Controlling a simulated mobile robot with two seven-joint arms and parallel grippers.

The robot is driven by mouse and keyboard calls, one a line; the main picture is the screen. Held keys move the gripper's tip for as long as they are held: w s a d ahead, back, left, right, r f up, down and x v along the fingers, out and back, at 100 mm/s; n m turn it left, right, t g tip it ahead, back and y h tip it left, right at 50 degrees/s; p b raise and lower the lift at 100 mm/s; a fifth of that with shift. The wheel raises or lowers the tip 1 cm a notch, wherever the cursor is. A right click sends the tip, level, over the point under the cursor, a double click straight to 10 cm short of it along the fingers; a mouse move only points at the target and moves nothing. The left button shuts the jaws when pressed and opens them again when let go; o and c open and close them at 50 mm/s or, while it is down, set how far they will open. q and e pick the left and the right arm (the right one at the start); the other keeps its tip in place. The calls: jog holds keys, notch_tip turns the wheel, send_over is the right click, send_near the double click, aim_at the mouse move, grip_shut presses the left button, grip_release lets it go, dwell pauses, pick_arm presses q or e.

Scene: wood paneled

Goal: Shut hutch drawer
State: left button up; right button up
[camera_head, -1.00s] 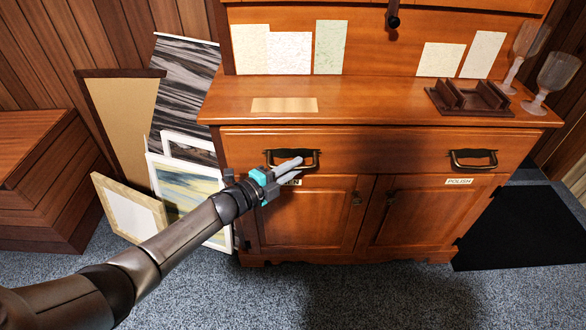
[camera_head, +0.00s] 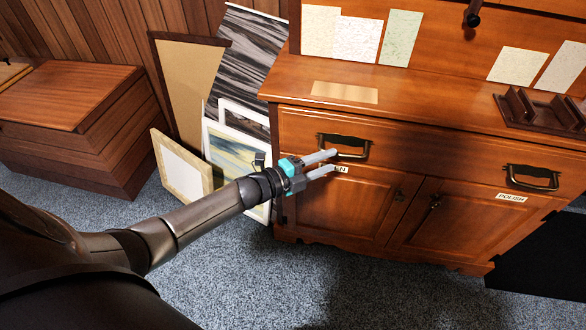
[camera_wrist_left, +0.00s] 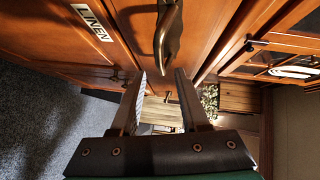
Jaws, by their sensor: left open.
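The wooden hutch (camera_head: 440,105) has a wide drawer (camera_head: 430,150) under its counter, with two dark handles. The left handle (camera_head: 343,147) is close to my left gripper (camera_head: 332,161), which is open and empty. The fingertips are just in front of the lower part of that handle; I cannot tell whether they touch it. In the left wrist view the handle (camera_wrist_left: 168,35) lies ahead of the open fingers. The right handle (camera_head: 532,178) is clear. No gap around the drawer front is plain, so I cannot tell how far it stands out. My right gripper is not in view.
Framed pictures (camera_head: 182,175) lean left of the hutch. A wooden box (camera_head: 75,110) stands further left. A dark tray (camera_head: 540,110) is on the counter. The carpet (camera_head: 330,290) in front is free.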

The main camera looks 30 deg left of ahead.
pick_arm(q)
jog(key=p+v, duration=0.2)
jog(key=v, duration=0.7)
jog(key=shift+s+p, duration=0.35)
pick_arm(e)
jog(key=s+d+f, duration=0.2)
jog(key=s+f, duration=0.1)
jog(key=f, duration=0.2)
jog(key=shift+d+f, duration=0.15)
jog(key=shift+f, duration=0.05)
pick_arm(q)
jog(key=shift+a, duration=0.1)
jog(key=shift+f, duration=0.1)
